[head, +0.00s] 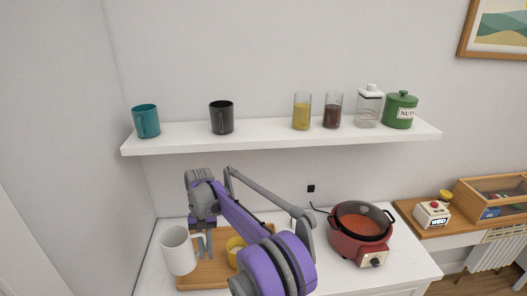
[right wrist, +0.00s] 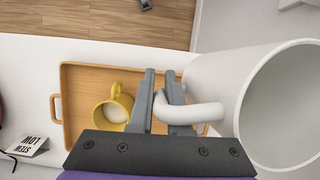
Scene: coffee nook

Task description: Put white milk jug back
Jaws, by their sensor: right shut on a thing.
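The white milk jug (head: 178,252) is upright at the left end of the counter in the head view, overlapping the tray's left edge. Its large open mouth shows at the right of the right wrist view (right wrist: 246,88). My right gripper (head: 204,246) is shut on the jug's handle (right wrist: 198,113), with the jug beside the fingers. Whether the jug's base touches anything is unclear. My left gripper is not in view.
A wooden tray (right wrist: 70,92) holds a yellow mug (right wrist: 113,113), partly hidden by my arm in the head view. A red pot cooker (head: 352,240) stands right on the counter. The shelf (head: 270,138) above carries mugs, jars and a green canister (head: 400,108), with bare stretches between.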

